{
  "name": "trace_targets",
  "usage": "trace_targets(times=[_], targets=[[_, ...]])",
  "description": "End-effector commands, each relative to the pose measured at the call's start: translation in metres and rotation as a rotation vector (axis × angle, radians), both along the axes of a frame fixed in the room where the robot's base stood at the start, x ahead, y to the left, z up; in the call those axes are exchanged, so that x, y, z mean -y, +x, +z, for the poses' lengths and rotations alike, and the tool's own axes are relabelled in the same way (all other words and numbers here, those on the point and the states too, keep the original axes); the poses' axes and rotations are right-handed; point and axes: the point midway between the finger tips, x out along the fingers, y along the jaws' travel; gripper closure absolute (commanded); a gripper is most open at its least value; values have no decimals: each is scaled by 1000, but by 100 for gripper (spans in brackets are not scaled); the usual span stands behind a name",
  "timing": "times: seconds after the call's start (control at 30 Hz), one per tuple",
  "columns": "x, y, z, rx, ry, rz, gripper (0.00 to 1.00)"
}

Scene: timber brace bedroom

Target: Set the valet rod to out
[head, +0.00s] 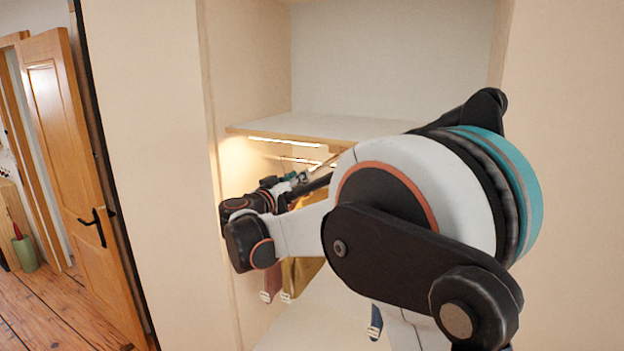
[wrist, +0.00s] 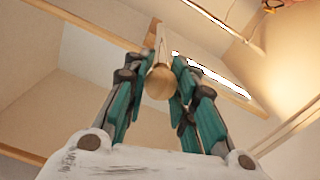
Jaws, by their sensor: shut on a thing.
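The valet rod (wrist: 160,83) shows in the wrist view as a pale wooden piece with a rounded knob at its near end. It lies between the teal fingers of my gripper (wrist: 158,75), which is shut on it. The rod's far part runs up toward the shelf's underside and is partly hidden by the fingers. In the head view my gripper (head: 303,180) reaches into the open wardrobe, just below the shelf. My own arm covers much of that area, and I cannot make out the rod clearly there.
A wardrobe shelf (head: 325,124) with a lit strip (head: 285,142) sits above my gripper. A mustard garment (head: 302,272) and other hanging items are below and behind my arm. The wardrobe's left side wall (head: 252,70) is close. A wooden door (head: 75,160) stands far left.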

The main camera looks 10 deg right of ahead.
Motion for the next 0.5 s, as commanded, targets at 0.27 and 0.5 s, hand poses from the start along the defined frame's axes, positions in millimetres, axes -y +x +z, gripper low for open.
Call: trace_targets(times=[0.27,0.5], targets=[[-38,-51,-1,-1,0,3,100],[-50,-68,0,-1,1,1,100]])
